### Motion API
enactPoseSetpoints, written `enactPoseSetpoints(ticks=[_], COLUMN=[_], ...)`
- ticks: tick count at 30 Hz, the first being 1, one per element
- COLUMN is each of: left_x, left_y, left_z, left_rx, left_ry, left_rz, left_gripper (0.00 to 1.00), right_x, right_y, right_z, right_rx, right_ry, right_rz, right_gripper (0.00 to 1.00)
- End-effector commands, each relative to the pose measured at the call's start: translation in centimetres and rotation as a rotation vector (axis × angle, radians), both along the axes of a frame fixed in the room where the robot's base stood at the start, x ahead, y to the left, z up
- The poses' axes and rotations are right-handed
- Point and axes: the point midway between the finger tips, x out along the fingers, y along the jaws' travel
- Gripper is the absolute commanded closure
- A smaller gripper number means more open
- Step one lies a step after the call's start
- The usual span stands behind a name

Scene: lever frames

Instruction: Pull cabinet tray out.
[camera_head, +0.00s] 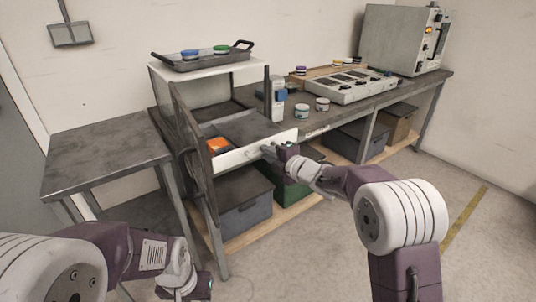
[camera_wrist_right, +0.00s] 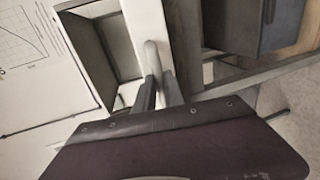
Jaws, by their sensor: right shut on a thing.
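The cabinet (camera_head: 208,73) stands on the workbench with its dark door (camera_head: 186,125) swung open. Its tray (camera_head: 235,158) has a white front panel and sticks out past the cabinet's front edge. An orange item (camera_head: 217,145) lies in the tray's left part. My right gripper (camera_head: 277,150) is at the right part of the tray's front, shut on the tray's handle. The wrist view shows the pale handle (camera_wrist_right: 151,57) between the fingers (camera_wrist_right: 160,93). My left gripper (camera_head: 192,288) hangs low at the bottom edge, away from the cabinet; its jaw opening is unclear.
A dark tray (camera_head: 200,60) with a blue and a green piece sits on the cabinet top. Jars (camera_head: 302,111) and a control panel (camera_head: 345,87) stand to the right. Grey (camera_head: 243,204) and green (camera_head: 290,185) bins sit below. The floor in front is clear.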

Motion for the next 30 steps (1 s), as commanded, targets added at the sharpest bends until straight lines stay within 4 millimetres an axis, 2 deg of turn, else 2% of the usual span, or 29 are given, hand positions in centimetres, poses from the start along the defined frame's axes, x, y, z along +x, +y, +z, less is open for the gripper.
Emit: enactPoseSetpoints(ticks=[12,13,15,25,30], left_x=[0.0,0.0,0.0,0.0,0.0], left_y=[0.0,0.0,0.0,0.0,0.0], left_z=[0.0,0.0,0.0,0.1,0.4], left_rx=[0.0,0.0,0.0,0.0,0.0], left_ry=[0.0,0.0,0.0,0.0,0.0], left_rz=[0.0,0.0,0.0,0.0,0.0], left_gripper=[0.65,0.65,0.65,0.65,0.65], right_x=[0.0,0.0,0.0,-0.2,-2.3], right_y=[0.0,0.0,0.0,-0.2,-1.7], right_z=[0.1,0.1,0.1,0.2,0.9], right_rx=[0.001,0.001,0.001,0.001,0.001], right_ry=[-0.001,-0.001,-0.002,-0.002,-0.002], right_rz=[0.0,0.0,0.0,-0.001,-0.002], right_gripper=[1.0,0.78,0.65,0.65,0.65])
